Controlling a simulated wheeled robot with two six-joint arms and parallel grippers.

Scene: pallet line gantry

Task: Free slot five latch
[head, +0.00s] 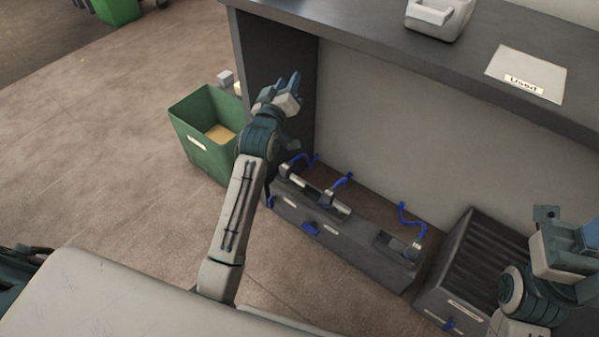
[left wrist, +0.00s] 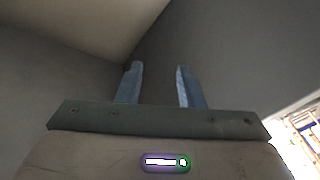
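A long dark grey unit (head: 345,248) stands on the floor under the bench. It has open slots on top, blue cables and blue latch-like parts (head: 310,229) on its front. A ribbed dark box (head: 436,303) to its right also has a blue part (head: 449,323) low on its front. I cannot read the slot labels, so I cannot tell which is slot five. My left gripper (head: 293,79) is raised beside the bench's left side panel, above the unit. In the left wrist view its fingers (left wrist: 158,85) are apart and empty. My right gripper (head: 590,235) is partly cut off at the right edge.
A green bin (head: 205,148) stands left of the bench.

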